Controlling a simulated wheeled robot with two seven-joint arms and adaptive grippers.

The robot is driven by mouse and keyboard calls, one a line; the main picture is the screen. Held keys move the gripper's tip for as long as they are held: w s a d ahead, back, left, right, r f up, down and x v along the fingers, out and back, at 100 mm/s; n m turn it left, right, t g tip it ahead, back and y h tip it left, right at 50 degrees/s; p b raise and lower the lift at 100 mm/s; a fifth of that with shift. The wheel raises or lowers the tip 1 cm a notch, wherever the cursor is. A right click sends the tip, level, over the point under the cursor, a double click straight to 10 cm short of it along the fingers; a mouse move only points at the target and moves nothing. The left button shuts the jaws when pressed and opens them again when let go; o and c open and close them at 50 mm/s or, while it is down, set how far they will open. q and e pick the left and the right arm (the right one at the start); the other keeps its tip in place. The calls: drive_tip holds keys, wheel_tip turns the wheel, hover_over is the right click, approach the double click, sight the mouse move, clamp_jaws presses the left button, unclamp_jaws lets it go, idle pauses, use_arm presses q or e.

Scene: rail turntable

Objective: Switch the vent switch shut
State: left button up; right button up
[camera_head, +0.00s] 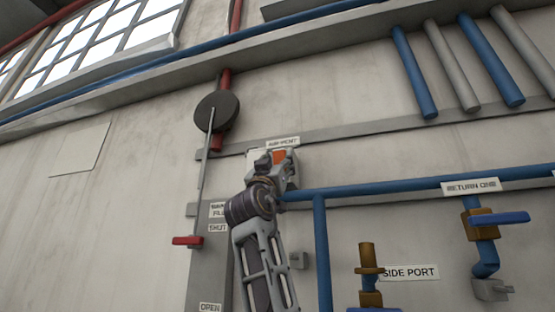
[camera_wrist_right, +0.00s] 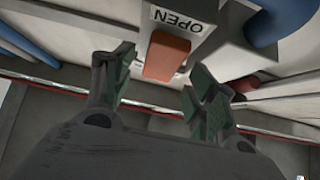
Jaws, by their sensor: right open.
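The vent switch (camera_wrist_right: 167,57) is an orange rocker on a pale housing, seen close up in the right wrist view. An OPEN label (camera_wrist_right: 180,18) sits beside one end of it; the other end's marking is mostly out of sight. In the head view the orange switch (camera_head: 280,155) shows partly behind my right gripper (camera_head: 277,168), below a label ending in VENT (camera_head: 283,142). My right gripper, also in the right wrist view (camera_wrist_right: 160,68), is open, its fingers on either side of the rocker's near end. I cannot tell whether they touch it. My left gripper is not in view.
A blue pipe (camera_head: 400,186) runs right from near the switch. A lever rod (camera_head: 204,165) with a red handle (camera_head: 187,241) hangs to the left, near SHUT and OPEN labels. Valves with blue handles (camera_head: 500,219) are at the right.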

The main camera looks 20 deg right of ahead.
drive_tip(key=shift+w+d+r, duration=0.25)
drive_tip(key=shift+w+r, duration=0.1)
drive_tip(key=shift+r, duration=0.1)
